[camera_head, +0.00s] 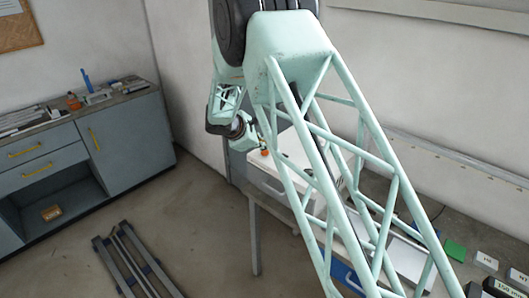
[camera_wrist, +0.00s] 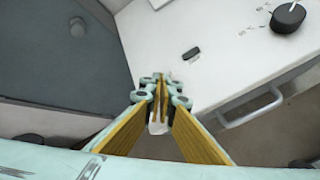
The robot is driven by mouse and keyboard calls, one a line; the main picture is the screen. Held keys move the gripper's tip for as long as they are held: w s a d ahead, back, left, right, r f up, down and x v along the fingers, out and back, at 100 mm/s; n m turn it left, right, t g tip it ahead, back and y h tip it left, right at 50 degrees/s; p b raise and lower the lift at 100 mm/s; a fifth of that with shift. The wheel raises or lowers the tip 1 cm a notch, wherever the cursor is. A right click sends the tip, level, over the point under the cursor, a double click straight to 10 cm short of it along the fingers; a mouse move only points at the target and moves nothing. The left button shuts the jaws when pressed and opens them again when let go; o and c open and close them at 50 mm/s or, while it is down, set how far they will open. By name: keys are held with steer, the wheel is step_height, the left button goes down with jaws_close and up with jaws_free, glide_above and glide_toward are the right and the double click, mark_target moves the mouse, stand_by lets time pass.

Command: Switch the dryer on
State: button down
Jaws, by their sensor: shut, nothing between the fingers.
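The dryer looks to be the white box with a dial in the wrist view (camera_wrist: 225,75). A large black knob (camera_wrist: 287,17) with small marks around it is at its upper right. A small dark rocker or button (camera_wrist: 191,53) sits on the white face, left of the knob. A grey bar handle (camera_wrist: 250,108) is lower down. My gripper (camera_wrist: 160,82) is shut and empty, with its fingertips left of and below the small dark part; contact cannot be told. In the head view the white box (camera_head: 268,185) is partly hidden behind my arm.
A bench (camera_head: 457,205) runs along the right wall with a green block (camera_head: 455,250) and labelled boxes (camera_head: 486,261). A grey cabinet (camera_head: 125,140) with drawers stands at the left. A metal frame (camera_head: 137,262) is low at the front. Open floor lies between.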

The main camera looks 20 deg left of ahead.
mark_target(265, 152)
steer(key=shift+r+p, duration=0.85)
steer(key=shift+r, duration=2.15)
